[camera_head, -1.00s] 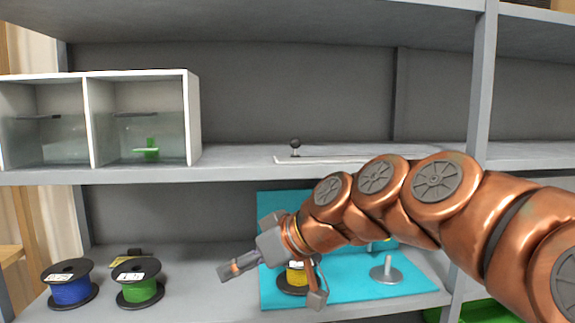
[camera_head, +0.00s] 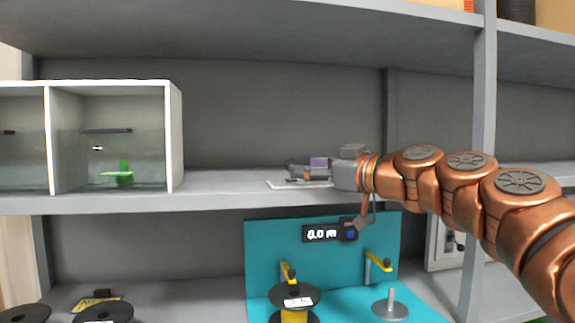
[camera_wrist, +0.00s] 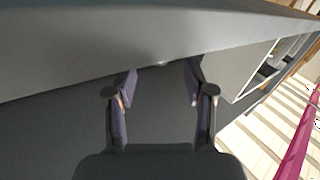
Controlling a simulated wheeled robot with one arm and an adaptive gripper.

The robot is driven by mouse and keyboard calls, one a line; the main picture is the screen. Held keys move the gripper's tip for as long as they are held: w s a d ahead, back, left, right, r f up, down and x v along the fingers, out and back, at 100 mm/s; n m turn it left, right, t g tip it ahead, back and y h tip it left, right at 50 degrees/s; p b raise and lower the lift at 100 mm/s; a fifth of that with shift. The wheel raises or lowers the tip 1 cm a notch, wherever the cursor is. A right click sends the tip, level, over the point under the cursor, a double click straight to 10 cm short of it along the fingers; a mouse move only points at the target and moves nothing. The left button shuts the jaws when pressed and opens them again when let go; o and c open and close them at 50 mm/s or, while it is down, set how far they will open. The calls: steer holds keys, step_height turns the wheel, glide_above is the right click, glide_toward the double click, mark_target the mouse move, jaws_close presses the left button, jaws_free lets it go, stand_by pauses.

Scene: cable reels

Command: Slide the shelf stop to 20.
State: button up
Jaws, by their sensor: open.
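The shelf stop, a small dark knob on a pale strip (camera_head: 276,185) on the middle shelf, is hidden behind my gripper in the head view. Only parts of the strip show, at the shelf's front. My gripper (camera_head: 298,172) is level with the shelf, pointing left over the strip. In the wrist view my gripper (camera_wrist: 161,84) has its two fingers apart, with nothing clearly seen between them. I cannot tell whether the fingers surround the knob. No scale numbers can be read on the strip.
A white two-bay box (camera_head: 174,140) stands left on the same shelf, with a green piece (camera_head: 118,176) inside. Below, a teal station (camera_head: 268,245) bears a display (camera_head: 322,233) and a yellow reel (camera_head: 295,316). A grey post (camera_head: 478,150) stands at right.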

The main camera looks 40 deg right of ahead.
steer(key=shift+w+a+p, duration=0.25)
steer(key=shift+w, duration=1.1)
steer(key=shift+w+a+p, duration=0.2)
steer(key=shift+w+p, duration=0.05)
steer(key=shift+w, duration=1.05)
jaws_close()
